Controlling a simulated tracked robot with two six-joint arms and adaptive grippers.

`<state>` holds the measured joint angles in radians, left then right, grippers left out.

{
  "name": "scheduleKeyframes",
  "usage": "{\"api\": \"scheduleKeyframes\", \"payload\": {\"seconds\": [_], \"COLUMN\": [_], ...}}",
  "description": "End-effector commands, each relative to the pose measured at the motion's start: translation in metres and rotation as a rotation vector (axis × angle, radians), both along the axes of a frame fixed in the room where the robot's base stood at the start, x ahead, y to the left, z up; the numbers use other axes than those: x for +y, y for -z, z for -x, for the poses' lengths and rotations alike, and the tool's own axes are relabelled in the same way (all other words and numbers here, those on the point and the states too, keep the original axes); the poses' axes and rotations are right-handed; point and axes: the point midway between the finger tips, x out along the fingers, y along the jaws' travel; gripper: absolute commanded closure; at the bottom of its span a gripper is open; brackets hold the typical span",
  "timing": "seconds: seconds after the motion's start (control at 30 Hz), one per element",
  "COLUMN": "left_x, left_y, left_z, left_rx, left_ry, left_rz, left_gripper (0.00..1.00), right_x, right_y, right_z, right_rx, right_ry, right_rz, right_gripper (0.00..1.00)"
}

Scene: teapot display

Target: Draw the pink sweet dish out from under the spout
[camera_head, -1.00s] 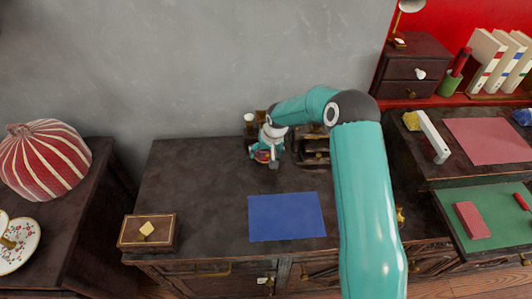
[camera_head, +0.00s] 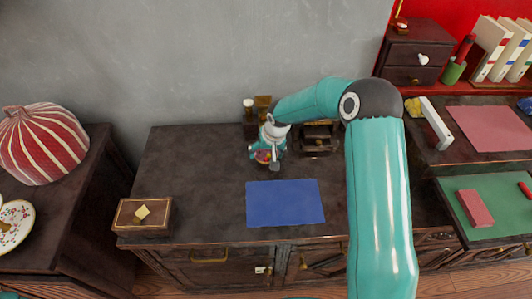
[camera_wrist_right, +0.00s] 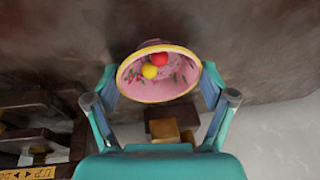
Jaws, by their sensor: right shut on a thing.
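In the head view the dish (camera_head: 263,156) is small and partly covered by my right gripper (camera_head: 268,148), over the back middle of the dark cabinet top (camera_head: 200,170). I cannot make out the spout in either view.
Dark wooden things (camera_head: 318,138) and a white-topped piece (camera_head: 249,104) stand behind the gripper near the wall. A blue mat (camera_head: 285,203) lies bare in front. A small box (camera_head: 144,215) is at front left. The left of the top is clear.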

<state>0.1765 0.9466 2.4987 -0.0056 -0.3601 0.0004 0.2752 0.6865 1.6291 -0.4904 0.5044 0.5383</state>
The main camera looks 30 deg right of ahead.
Motion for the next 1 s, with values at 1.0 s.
{"api": "scheduleKeyframes", "payload": {"seconds": [1.0], "left_x": [0.0], "left_y": [0.0], "left_z": [0.0], "left_rx": [0.0], "left_ry": [0.0], "left_rz": [0.0], "left_gripper": [0.6], "right_x": [0.001], "right_y": [-0.077], "right_z": [0.019], "right_rx": [-0.005], "right_ry": [-0.004], "right_rz": [0.001], "right_gripper": [0.0]}}
